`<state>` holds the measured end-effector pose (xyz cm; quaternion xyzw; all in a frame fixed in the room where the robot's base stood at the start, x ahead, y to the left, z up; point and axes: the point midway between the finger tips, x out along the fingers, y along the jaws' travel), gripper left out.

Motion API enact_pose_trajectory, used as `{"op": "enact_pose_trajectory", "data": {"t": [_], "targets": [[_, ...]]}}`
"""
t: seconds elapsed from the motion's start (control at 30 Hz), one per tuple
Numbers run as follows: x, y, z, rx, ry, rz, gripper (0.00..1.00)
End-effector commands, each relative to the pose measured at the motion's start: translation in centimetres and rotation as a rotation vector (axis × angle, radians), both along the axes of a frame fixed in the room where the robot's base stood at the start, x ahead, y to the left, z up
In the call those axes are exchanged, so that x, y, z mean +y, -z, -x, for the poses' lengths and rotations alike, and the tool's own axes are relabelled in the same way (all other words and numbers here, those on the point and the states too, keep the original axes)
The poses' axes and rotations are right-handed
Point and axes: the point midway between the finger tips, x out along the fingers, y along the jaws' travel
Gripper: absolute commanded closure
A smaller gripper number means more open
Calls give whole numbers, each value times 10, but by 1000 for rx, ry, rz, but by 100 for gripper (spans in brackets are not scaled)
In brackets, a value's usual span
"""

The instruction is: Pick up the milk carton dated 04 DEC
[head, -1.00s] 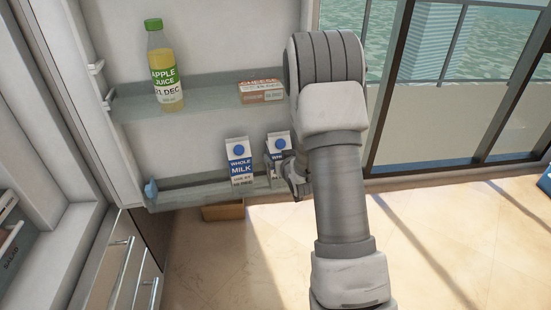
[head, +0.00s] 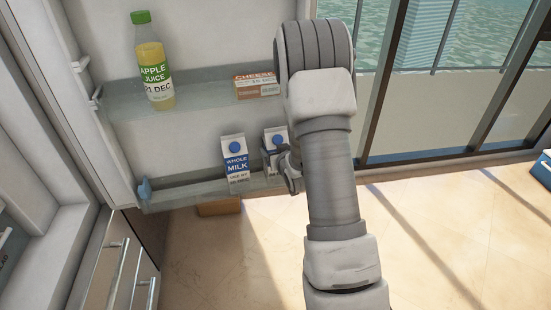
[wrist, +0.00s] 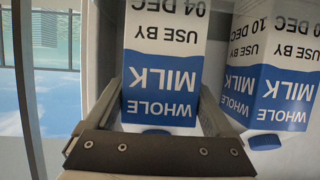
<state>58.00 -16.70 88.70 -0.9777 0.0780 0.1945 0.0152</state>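The milk carton dated 04 DEC (wrist: 165,60) is white and blue and appears upside down in the wrist view. It stands between my gripper's two fingers (wrist: 163,95), one along each side, with little or no gap visible. My gripper looks wide open around it. In the head view this carton (head: 275,137) is the right one on the lower door shelf, partly hidden by my gripper (head: 279,162). A second milk carton (head: 236,160) stands to its left; in the wrist view it reads 10 DEC (wrist: 272,75).
The lower shelf (head: 185,194) holds both cartons close together. The upper shelf (head: 205,94) holds an apple juice bottle (head: 154,70) and a cheese package (head: 256,87). A window lies to the right; the floor (head: 260,250) in front is mostly clear.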

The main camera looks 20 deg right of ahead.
Motion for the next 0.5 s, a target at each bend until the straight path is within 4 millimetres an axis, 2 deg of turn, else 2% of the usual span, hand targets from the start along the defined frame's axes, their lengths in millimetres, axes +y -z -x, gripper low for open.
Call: {"op": "enact_pose_trajectory", "data": {"t": [0.03,0.37,0.4,0.5], "targets": [[0,0,0,0,0,0,38],[0,0,0,0,0,-1,97],[0,0,0,0,0,-1,100],[0,-3,-1,-7,0,1,100]]}}
